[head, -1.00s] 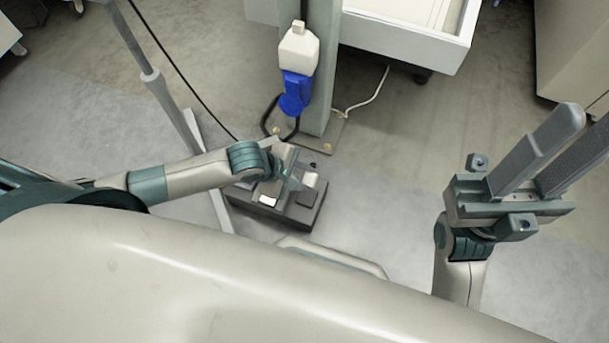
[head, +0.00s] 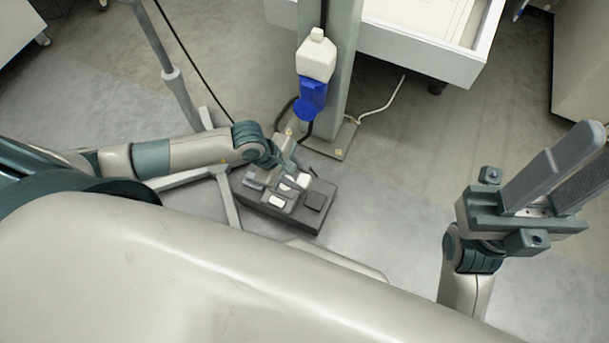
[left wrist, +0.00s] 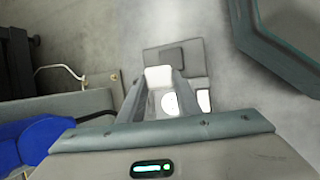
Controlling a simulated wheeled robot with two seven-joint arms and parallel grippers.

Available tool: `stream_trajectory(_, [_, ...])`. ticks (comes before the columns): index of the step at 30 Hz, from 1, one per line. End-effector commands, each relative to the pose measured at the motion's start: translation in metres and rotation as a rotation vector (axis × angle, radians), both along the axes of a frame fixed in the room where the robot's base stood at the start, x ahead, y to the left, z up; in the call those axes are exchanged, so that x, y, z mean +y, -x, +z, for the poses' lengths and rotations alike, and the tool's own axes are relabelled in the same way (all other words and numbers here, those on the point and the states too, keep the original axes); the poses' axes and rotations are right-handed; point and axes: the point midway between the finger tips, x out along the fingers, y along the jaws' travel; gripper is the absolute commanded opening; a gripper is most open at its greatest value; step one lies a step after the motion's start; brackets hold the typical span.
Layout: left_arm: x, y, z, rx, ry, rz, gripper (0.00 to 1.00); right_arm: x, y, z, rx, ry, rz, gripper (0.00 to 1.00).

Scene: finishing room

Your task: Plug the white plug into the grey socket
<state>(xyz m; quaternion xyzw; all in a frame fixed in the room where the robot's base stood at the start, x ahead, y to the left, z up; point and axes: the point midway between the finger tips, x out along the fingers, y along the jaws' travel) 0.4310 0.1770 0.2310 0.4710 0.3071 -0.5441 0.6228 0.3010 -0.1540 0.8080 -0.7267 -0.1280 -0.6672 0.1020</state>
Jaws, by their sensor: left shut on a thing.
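My left gripper (head: 287,180) is shut on a small white block, which I take to be the white plug (left wrist: 158,76); it shows between the fingertips in the left wrist view. The gripper points down over a dark grey box (head: 260,207) on the floor. Several small blocks sit on top of the box. One is a dark grey square (head: 315,201), possibly the grey socket; it also shows in the left wrist view (left wrist: 172,58). I cannot tell whether the plug touches anything. My right gripper (head: 595,150) is open and empty at the right, away from the box.
A white drawer unit (head: 420,50) is at the back. A stand leg (head: 228,195) lies left of the box. Floor to the right is clear.

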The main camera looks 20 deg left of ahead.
Motion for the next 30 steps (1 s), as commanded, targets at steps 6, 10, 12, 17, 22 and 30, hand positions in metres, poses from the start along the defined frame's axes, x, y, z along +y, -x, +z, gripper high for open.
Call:
stream_trajectory(6, [0.013, 0.0, 0.0, 0.051, -0.002, 0.002, 0.0, 0.0, 0.0, 0.003, 0.0, 0.0, 0.0, 0.31])
stream_trajectory(10, [0.021, 0.002, -0.001, 0.085, -0.005, 0.001, 0.0, 0.0, 0.0, 0.003, 0.0, 0.0, 0.0, 0.31])
stream_trajectory(12, [0.025, 0.002, -0.001, 0.102, -0.006, 0.001, 0.0, 0.0, 0.0, 0.003, 0.0, 0.0, 0.0, 0.31])
stream_trajectory(17, [0.034, 0.003, -0.001, 0.14, -0.006, 0.001, 0.0, 0.0, 0.0, 0.004, 0.0, 0.0, 0.0, 0.31])
stream_trajectory(22, [0.044, 0.004, -0.002, 0.183, -0.009, 0.002, 0.0, 0.0, 0.0, 0.003, 0.0, 0.0, 0.0, 0.31])
stream_trajectory(30, [0.057, 0.006, -0.002, 0.245, -0.01, 0.002, 0.0, 0.0, 0.0, 0.001, 0.0, 0.0, 0.0, 0.31])
